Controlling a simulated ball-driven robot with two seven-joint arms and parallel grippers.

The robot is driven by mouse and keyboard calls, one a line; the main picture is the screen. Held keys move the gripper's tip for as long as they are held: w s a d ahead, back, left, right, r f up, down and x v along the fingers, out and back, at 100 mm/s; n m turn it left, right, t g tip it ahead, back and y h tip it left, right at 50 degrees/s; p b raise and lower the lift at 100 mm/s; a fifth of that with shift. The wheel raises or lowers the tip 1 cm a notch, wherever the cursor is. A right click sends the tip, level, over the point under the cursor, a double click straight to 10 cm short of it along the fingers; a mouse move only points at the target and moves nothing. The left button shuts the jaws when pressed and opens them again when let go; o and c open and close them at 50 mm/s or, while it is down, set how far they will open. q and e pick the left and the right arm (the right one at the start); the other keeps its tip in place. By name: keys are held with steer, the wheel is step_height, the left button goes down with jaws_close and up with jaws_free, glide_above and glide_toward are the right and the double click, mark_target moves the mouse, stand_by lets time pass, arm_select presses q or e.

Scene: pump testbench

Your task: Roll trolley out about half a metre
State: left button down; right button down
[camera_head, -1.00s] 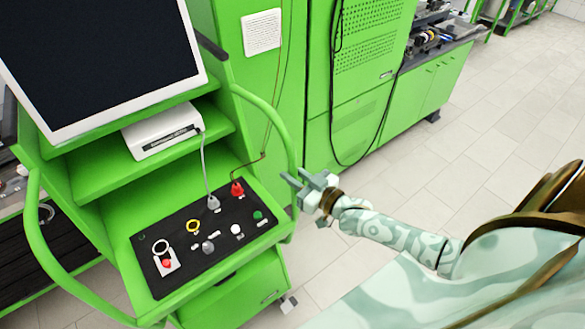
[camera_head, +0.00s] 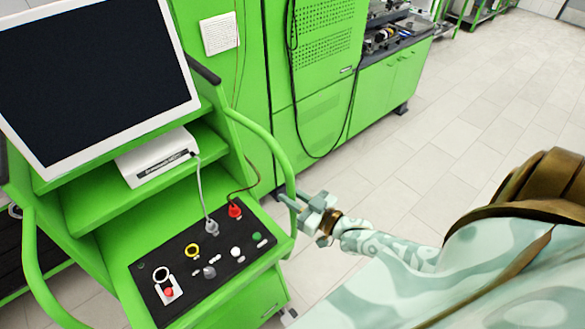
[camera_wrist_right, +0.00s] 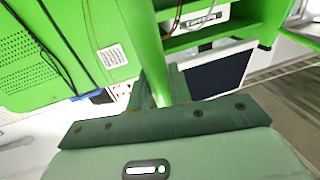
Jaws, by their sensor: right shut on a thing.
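The green trolley (camera_head: 100,205) stands at the left of the head view. It carries a tilted monitor (camera_head: 90,75), a white box on a shelf and a black panel of buttons. My right gripper (camera_head: 291,203) is shut on the trolley's curved right handle bar (camera_head: 273,143), low near the panel's right corner. In the right wrist view the green bar (camera_wrist_right: 146,40) runs down between the fingers (camera_wrist_right: 160,92). The trolley's left handle (camera_head: 29,255) is free. My left gripper is not in view.
Green cabinets (camera_head: 325,100) with a hanging black cable stand behind the trolley, close on its right. A low bench (camera_head: 392,75) with parts on it continues to the right. The tiled floor (camera_head: 450,140) is clear at the right.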

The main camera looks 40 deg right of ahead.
steer(key=shift+w+a, duration=0.1)
steer(key=shift+w, duration=0.6)
steer(key=c, duration=1.5)
jaws_free()
steer(key=shift+o, duration=1)
steer(key=shift+s, duration=0.35)
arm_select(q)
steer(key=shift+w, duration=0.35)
arm_select(e)
steer(key=shift+s, duration=0.2)
arm_select(q)
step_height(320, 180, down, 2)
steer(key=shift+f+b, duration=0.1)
steer(key=shift+b, duration=1.05)
arm_select(e)
steer(key=v, duration=1.6)
